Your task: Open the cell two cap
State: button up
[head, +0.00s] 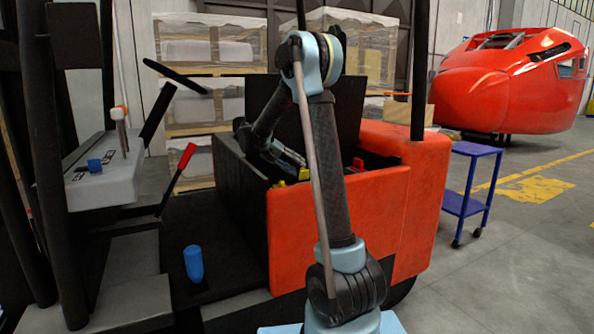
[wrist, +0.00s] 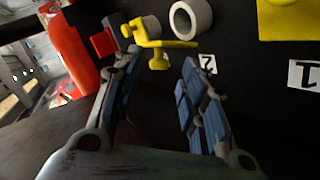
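My gripper (wrist: 161,60) is open, its two blue-padded fingers apart in the wrist view. A yellow cap (wrist: 168,43), seen nearly edge-on with a small stub below it, is just beyond the fingertips, near the label marked 2 (wrist: 208,64). A white open ring (wrist: 190,18) lies uncovered beside it. Whether the fingers touch the cap cannot be told. Another flat yellow cap (wrist: 288,18) is above the label marked 1 (wrist: 304,74). In the head view my gripper (head: 290,157) reaches into the truck's compartment, near a small yellow part (head: 303,174), and is partly hidden.
The red truck body (head: 340,215) walls the compartment, and its dark raised lid (head: 335,110) stands behind. A red part (wrist: 103,42) is left of the yellow cap. A blue cart (head: 470,185) stands to the right on open floor.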

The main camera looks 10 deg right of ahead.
jog(key=v, duration=1)
jog(key=shift+a, duration=0.25)
jog(key=s+a+r+n+t, duration=0.1)
jog(key=s+a+t, duration=0.2)
jog(key=s+a, duration=0.15)
jog(key=x, duration=1.1)
jog(key=r+x, duration=0.1)
jog(key=x, duration=0.5)
jog(key=shift+s+d+f, duration=0.15)
jog(key=shift+s+d, duration=0.05)
jog(key=shift+d, duration=0.4)
jog(key=shift+c, duration=0.5)
jog(key=shift+s, duration=0.1)
jog(key=c, duration=0.8)
jog(key=shift+o, duration=0.3)
jog(key=shift+o, duration=0.3)
jog(key=shift+a, duration=0.1)
